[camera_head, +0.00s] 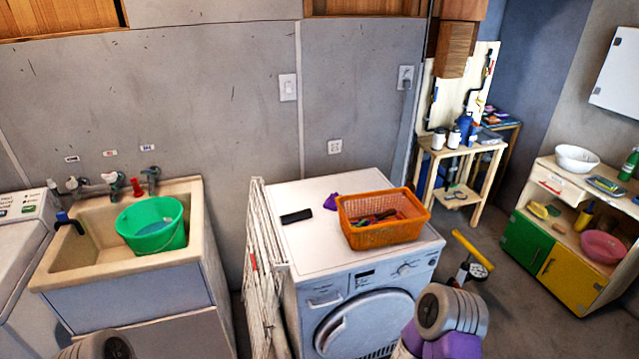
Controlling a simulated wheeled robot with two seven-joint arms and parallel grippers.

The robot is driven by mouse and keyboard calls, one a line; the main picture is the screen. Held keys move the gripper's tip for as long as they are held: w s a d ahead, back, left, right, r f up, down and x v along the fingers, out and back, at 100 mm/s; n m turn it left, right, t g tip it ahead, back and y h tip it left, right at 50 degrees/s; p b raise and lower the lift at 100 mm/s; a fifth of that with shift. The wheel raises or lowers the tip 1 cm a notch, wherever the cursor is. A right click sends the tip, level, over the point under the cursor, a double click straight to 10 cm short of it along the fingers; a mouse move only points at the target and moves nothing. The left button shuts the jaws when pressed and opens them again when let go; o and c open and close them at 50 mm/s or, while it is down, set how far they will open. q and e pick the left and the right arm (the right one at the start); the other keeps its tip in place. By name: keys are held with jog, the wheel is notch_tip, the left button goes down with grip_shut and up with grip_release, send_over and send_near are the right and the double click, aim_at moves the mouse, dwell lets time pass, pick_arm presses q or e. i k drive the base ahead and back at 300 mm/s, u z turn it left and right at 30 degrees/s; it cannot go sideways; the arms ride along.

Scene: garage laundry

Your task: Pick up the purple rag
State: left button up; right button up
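A small piece of purple cloth, which looks like the purple rag (331,202), lies on the white top of the front-loading machine (300,236). It is just left of the orange basket (385,236), near the basket's back left corner. The basket may hide part of it.
The orange basket holds several mixed items. A dark flat object (296,216) lies left of the rag. A folded white rack (264,262) stands against the machine's left side. A sink (98,262) with a green bucket (152,225) is farther left. A yellow-handled object (473,250) is at right.

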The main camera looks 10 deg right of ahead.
aim_at(329, 204)
jog(key=u, duration=1.2)
jog(key=i, duration=1.55)
jog(key=z, duration=1.2)
